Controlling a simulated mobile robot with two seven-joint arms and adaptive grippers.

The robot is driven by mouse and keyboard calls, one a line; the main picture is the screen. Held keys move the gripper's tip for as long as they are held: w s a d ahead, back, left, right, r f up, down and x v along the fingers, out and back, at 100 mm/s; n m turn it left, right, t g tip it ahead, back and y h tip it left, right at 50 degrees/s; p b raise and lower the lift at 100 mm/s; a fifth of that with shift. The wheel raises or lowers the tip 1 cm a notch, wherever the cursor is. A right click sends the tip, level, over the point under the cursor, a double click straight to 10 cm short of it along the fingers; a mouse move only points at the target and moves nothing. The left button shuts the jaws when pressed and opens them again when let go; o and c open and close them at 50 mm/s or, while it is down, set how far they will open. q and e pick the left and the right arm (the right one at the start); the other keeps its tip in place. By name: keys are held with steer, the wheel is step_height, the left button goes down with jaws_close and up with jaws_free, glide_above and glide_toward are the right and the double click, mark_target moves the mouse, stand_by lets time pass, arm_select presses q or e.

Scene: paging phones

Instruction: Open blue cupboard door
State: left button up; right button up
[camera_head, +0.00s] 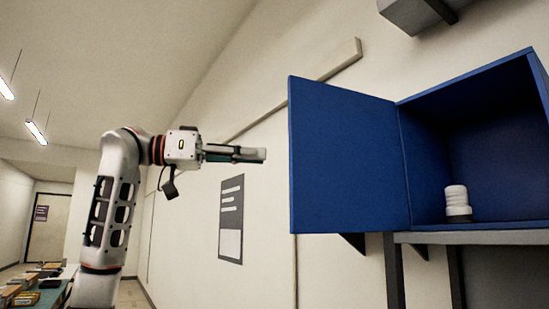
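The blue cupboard (468,85) is on the right, mounted against the wall on a grey shelf. Its blue door (343,155) stands wide open, swung out to the left of the cupboard. A white ribbed object (457,201) on a dark base stands upright inside on the cupboard floor. My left gripper (262,155) is level with the middle of the door and a little left of its free edge in the picture. It appears apart from the door. Its fingers point right and are seen side-on, so their opening is hard to judge. My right gripper is out of view.
A grey box (418,12) hangs on the wall above. A dark poster (231,219) is on the wall below my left gripper. A table with several items (30,285) stands at the lower left. The space between my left arm and the door looks clear.

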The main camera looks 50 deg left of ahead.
arm_select(q)
steer(key=shift+v, duration=1.05)
